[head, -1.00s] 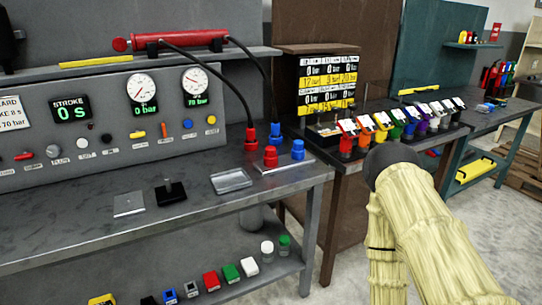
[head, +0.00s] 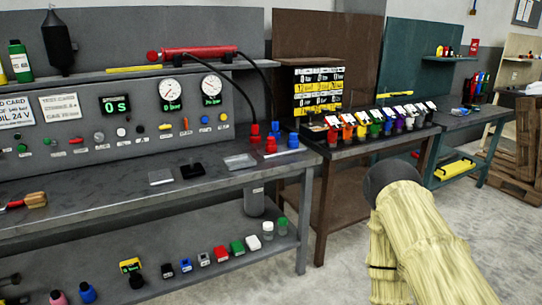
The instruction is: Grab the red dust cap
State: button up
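A short red cap-like piece (head: 270,146), likely the red dust cap, stands upright at the right end of the grey bench, in front of the hose ends. A similar blue piece (head: 293,141) stands to its right. Just behind are a red hose connector (head: 254,134) and a blue hose connector (head: 275,130). At this size I cannot tell whether the red piece sits on a fitting. My arm, in a pale yellow sleeve, shows at the lower right, well apart from the red piece. My gripper's fingers are not in view.
The grey bench (head: 105,200) carries a control panel with gauges (head: 171,90). A clear plate (head: 239,161) and a black block (head: 192,171) lie near its front edge. A brown bench (head: 345,152) with a row of coloured bins stands to the right. Open floor lies in front.

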aim_at(271, 141)
jog(key=z, duration=0.95)
jog(key=i, duration=1)
jog(key=u, duration=0.5)
jog(key=i, duration=0.75)
jog(key=u, duration=0.75)
